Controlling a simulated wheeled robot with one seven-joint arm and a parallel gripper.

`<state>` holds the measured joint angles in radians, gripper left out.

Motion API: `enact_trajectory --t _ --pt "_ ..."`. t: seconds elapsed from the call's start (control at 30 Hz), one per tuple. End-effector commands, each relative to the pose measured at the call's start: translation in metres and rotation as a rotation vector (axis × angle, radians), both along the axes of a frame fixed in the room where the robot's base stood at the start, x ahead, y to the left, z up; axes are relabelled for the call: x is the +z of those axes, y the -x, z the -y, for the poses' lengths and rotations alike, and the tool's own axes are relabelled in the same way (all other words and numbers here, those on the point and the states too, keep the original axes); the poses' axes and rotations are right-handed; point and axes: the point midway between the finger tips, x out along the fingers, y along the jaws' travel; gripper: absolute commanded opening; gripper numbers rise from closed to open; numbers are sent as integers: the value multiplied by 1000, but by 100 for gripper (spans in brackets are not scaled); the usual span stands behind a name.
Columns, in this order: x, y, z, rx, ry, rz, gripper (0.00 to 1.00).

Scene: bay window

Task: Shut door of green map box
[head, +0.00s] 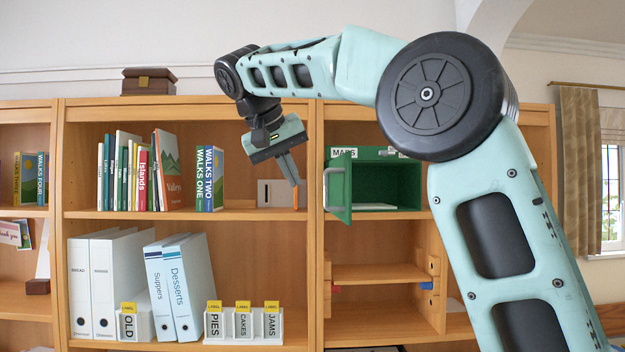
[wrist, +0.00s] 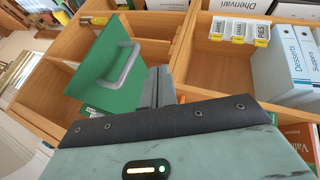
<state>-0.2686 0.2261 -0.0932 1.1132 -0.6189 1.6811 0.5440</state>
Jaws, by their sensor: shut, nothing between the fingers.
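The green map box (head: 415,185) stands on the upper shelf in the right bay, under a MAPS label. Its door (head: 341,192) is hinged at the left and stands open, swung out towards me, so the inside shows. Something flat and pale lies on the box floor. The door has a grey handle (head: 327,188), which also shows in the wrist view (wrist: 124,64). My gripper (head: 295,182) is shut and empty, pointing down, left of the door in the head view. In the wrist view its fingers (wrist: 158,86) are beside the door, with no clear contact.
A wooden upright (head: 316,235) separates the bays. Books (head: 140,172) fill the shelf to the left, with white binders (head: 95,285) and labelled file holders (head: 243,323) below. An open shelf space lies under the map box.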

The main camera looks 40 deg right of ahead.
Motion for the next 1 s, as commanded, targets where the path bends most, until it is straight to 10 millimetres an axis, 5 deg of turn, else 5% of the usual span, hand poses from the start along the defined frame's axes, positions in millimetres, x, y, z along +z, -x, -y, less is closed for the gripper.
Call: enact_trajectory --t 0.33,1.0 --pt "-8 10 40 0 0 0 0" --pt "-11 17 47 30 1 2 0"
